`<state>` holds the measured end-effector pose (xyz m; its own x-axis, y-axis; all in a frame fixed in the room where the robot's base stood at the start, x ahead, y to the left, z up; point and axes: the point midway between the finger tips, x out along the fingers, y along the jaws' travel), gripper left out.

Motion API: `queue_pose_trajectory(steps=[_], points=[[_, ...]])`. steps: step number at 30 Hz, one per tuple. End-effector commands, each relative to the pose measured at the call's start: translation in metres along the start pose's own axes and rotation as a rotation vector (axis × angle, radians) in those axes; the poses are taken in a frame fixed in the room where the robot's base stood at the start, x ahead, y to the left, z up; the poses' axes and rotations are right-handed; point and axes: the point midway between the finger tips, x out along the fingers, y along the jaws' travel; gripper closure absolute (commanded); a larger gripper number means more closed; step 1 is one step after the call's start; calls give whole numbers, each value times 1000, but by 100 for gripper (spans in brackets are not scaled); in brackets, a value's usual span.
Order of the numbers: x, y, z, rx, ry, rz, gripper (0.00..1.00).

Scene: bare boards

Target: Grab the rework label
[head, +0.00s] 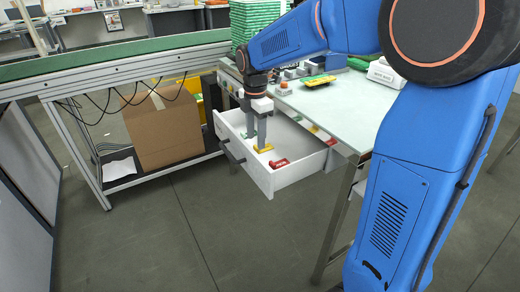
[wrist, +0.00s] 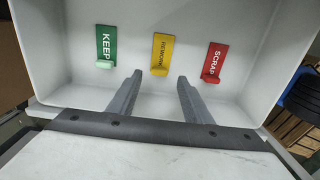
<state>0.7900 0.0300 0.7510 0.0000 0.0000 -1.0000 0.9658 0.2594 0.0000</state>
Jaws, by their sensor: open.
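The rework label is a yellow plate marked REWORK with a raised tab at one end, lying in an open white drawer (head: 290,179); it shows in the wrist view (wrist: 162,50) and the head view (head: 268,148). My gripper (wrist: 160,76) is open and empty, its two fingers pointing down into the drawer. The tab sits between the fingertips in the wrist view; I cannot tell the remaining height. In the head view my gripper (head: 256,143) is just beside the yellow label.
A green KEEP label (wrist: 106,45) lies left of the yellow one and a red SCRAP label (wrist: 214,62) right of it. The tabletop (head: 350,105) overhangs the drawer's right side.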

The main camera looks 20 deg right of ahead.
Motion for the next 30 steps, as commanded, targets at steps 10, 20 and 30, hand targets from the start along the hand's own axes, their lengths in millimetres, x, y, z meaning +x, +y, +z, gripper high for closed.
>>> queue_pose_trajectory(steps=[10,20,30], points=[[32,2,-2,0,0,0,55],[32,2,-2,0,0,0,86],[32,2,-2,1,0,0,98]])
